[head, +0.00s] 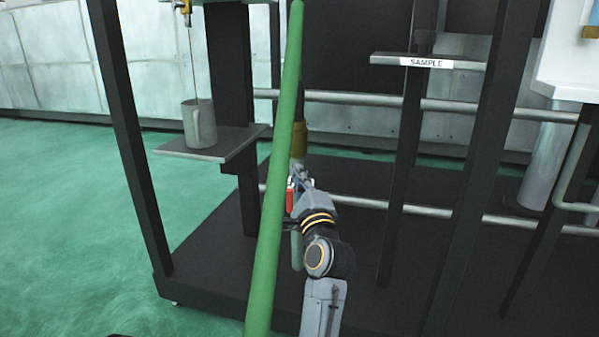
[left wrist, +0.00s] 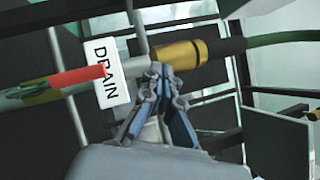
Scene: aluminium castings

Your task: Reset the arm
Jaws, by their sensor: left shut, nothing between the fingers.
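My left arm (head: 325,300) reaches up the middle of the head view. Its gripper (head: 302,180) is partly hidden near the green hose, just below a brass fitting (head: 299,140). In the left wrist view the left gripper (left wrist: 165,82) is shut and empty. Its fingertips overlap a pale pipe in the picture, beside the brass fitting (left wrist: 175,54); I cannot tell if they touch. A red handle (left wrist: 78,78) lies left of a white DRAIN label (left wrist: 105,72). My right gripper is not in view.
A green hose (head: 275,170) crosses the head view close to the arm. Dark frame posts (head: 130,140) stand around. A metal cup (head: 199,124) stands on a small shelf (head: 215,150) at left. A SAMPLE shelf (head: 385,58) is at upper right. Green floor (head: 70,220) at left is clear.

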